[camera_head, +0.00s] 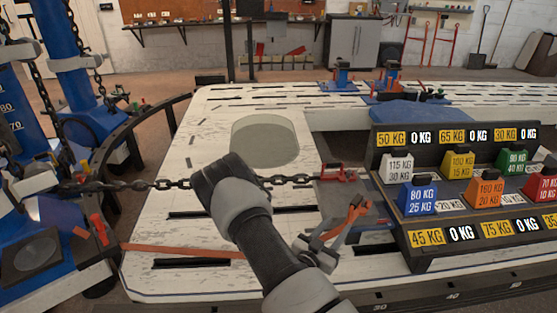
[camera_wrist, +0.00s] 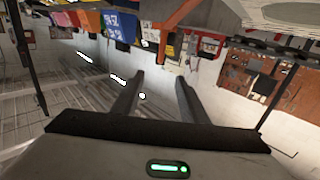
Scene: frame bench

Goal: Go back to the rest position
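My gripper (camera_wrist: 160,82) shows in the wrist view as two dark fingers spread apart. I see nothing held between them, only the room behind. The wrist picture is tilted, with coloured weights along its top edge. In the head view my grey and black arm rises from the bottom centre over the white frame bench (camera_head: 205,235).
A chain (camera_head: 145,186) runs across the bench, passing behind my arm to a red clamp (camera_head: 337,172). A weight rack (camera_head: 440,245) with coloured blocks stands right. Blue pulling towers (camera_head: 72,65) stand left.

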